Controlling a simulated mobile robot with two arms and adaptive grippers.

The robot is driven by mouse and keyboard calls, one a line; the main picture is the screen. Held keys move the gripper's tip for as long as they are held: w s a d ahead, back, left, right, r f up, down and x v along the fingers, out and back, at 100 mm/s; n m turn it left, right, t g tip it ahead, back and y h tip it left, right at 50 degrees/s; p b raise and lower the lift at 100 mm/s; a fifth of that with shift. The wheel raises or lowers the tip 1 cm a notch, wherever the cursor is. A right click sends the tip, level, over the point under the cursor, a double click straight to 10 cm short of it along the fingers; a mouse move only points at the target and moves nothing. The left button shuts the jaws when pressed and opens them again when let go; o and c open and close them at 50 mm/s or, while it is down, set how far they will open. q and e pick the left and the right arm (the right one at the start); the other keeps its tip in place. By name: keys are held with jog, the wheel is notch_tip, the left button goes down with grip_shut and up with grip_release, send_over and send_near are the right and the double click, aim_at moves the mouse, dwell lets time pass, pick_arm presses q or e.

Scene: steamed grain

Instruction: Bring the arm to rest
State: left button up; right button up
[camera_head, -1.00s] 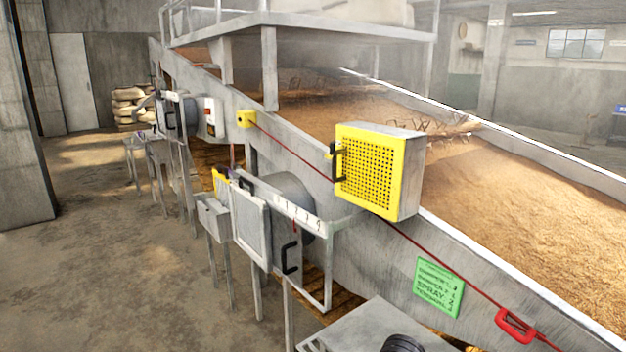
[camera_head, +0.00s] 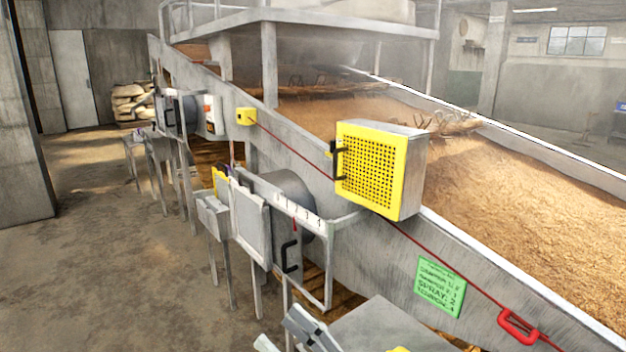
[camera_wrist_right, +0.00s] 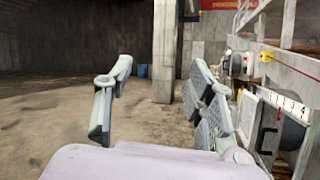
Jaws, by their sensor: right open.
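My right gripper (camera_head: 288,337) shows at the bottom edge of the head view, left of a grey metal table. Its grey fingers are spread apart. In the right wrist view the same gripper (camera_wrist_right: 158,104) is open, with nothing between its fingers. Its fingers appear clear of the trough equipment on the right. My left gripper is in neither view.
A long grey trough (camera_head: 480,265) of grain runs along the right, with a yellow mesh box (camera_head: 378,170), a green sign (camera_head: 440,287) and a red handle (camera_head: 518,326). A grey table (camera_head: 385,332) stands at bottom. Open floor (camera_head: 110,270) lies left.

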jog(key=w+d+f+m+t+h, duration=0.35)
jog(key=d+m+h, duration=0.45)
jog(key=m, duration=0.4)
jog(key=w+d+f+m+t+h, duration=0.2)
jog(key=d+f+m+h, duration=0.45)
jog(key=m, duration=0.65)
jog(key=s+d+f+m+g+h, duration=0.4)
jog(key=d+f+m+h, duration=0.1)
jog(key=d+f+m, duration=0.25)
jog(key=s+d+f+m+g+y, duration=0.1)
jog(key=s+f+m+g, duration=0.5)
jog(key=s, duration=0.4)
jog(key=s+d+f+m+g, duration=0.1)
jog(key=s+f+m+g, duration=0.4)
jog(key=s+f, duration=0.45)
notch_tip(320, 180, down, 22)
jog(key=s+f+g+p, duration=0.1)
jog(key=s+p, duration=0.1)
jog(key=p, duration=0.1)
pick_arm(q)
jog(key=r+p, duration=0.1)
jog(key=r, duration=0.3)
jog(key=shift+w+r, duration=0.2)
pick_arm(e)
jog(key=s+d+f+n+g, duration=0.1)
jog(key=s+d+f, duration=0.2)
jog(key=s+f, duration=1)
jog(key=s, duration=0.4)
jog(key=shift+f, duration=0.15)
